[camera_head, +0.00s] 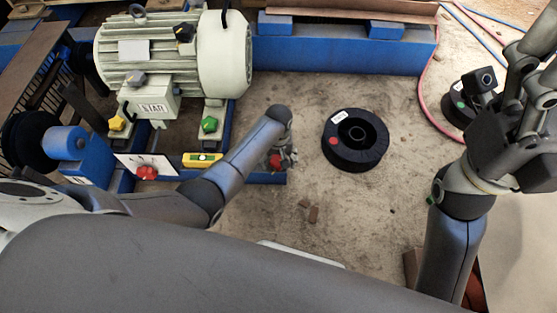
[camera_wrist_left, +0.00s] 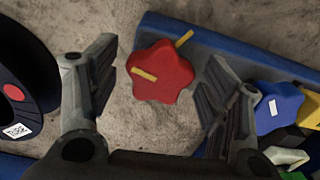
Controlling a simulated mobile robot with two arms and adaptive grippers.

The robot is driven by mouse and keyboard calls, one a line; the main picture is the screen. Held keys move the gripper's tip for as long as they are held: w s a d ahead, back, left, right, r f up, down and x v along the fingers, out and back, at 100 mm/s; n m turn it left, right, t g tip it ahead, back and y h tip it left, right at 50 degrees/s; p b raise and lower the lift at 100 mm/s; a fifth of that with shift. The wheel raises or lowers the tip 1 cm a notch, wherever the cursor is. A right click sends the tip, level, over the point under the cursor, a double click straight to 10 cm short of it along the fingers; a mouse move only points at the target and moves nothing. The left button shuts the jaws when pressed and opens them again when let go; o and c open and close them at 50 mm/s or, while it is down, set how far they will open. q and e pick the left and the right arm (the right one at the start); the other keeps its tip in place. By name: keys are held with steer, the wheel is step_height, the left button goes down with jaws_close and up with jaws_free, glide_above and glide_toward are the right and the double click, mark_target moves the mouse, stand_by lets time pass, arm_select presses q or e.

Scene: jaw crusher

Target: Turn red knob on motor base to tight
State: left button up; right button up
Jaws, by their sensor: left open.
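The red star-shaped knob (camera_wrist_left: 160,72) sits at the edge of the blue motor base (camera_wrist_left: 230,48), between my left gripper's fingers in the left wrist view. A yellow bar on the knob slants differently from a yellow mark (camera_wrist_left: 184,38) beside it on the base. In the head view the knob (camera_head: 275,161) is mostly hidden by my left gripper (camera_head: 284,158), which is open around it; a gap shows on both sides. My right gripper (camera_head: 510,110) is raised at the right, away from the base; its jaw opening is unclear.
The cream motor (camera_head: 170,55) stands on the base. Another red handle (camera_head: 147,173) is on a white plate, beside a yellow level (camera_head: 202,160). A blue knob (camera_wrist_left: 278,108) is close to my left gripper's right finger. A black spool (camera_head: 355,140) lies on the floor to the right.

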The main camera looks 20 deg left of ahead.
arm_select(q)
steer(key=c, duration=1)
steer(key=shift+c, duration=0.2)
